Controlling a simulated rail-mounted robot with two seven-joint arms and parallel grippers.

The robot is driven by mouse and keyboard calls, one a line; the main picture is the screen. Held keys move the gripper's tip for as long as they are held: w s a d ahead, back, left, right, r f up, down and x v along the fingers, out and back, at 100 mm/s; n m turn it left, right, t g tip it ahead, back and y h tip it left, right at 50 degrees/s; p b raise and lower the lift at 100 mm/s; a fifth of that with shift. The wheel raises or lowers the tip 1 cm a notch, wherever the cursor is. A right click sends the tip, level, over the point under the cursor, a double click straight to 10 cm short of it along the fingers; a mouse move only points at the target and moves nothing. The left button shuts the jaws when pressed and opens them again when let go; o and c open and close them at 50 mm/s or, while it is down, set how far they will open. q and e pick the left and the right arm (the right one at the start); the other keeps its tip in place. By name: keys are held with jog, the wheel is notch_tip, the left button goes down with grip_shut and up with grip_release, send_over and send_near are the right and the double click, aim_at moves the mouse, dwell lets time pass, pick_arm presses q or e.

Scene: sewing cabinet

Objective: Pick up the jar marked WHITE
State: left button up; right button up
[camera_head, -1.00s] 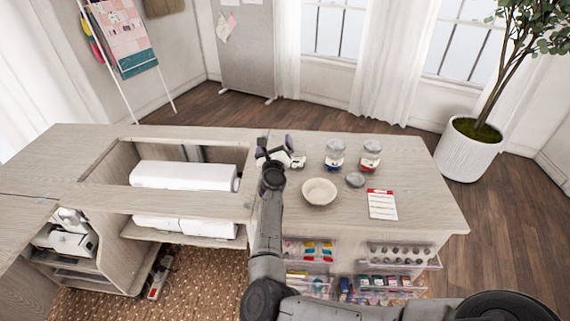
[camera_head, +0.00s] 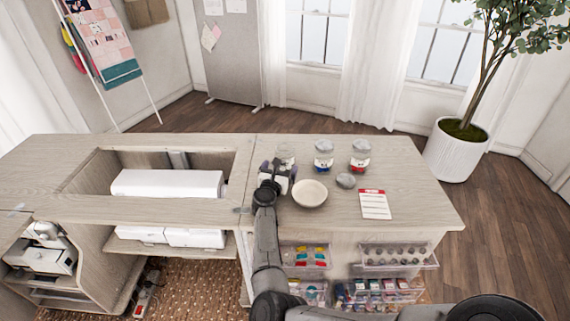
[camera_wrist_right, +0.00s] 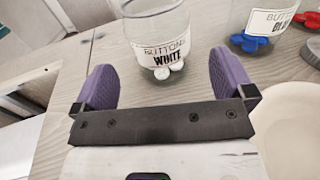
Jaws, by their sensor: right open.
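The jar marked WHITE (camera_wrist_right: 160,40) is clear glass with a "BUTTONS WHITE" label and a few white buttons at its bottom. In the right wrist view it stands upright just beyond and between the purple fingers of my right gripper (camera_wrist_right: 165,85). In the head view the jar (camera_head: 285,152) stands behind my right gripper (camera_head: 279,172), which partly hides it. The right gripper is open with nothing between its fingers. The jar's top is cut off in the wrist view. My left gripper is not in view.
A jar with blue buttons (camera_head: 323,155) and a jar with red ones (camera_head: 360,156) stand to the right. A pale bowl (camera_head: 310,194), a grey round lid-like object (camera_head: 346,181) and a red-headed card (camera_head: 375,204) lie nearby. The cabinet opening (camera_head: 88,172) is at left.

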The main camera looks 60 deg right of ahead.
aim_at(284, 159)
jog(key=shift+w+d+r, duration=0.1)
jog(key=shift+w+d, duration=0.15)
jog(key=shift+d, duration=0.35)
jog(key=b+x, duration=0.2)
jog(key=x, duration=0.2)
jog(key=shift+d, duration=0.15)
jog(key=shift+w+d, duration=0.15)
jog(key=shift+d, duration=0.3)
jog(key=shift+a, duration=0.1)
jog(key=shift+c, duration=0.3)
jog(key=c, duration=0.9)
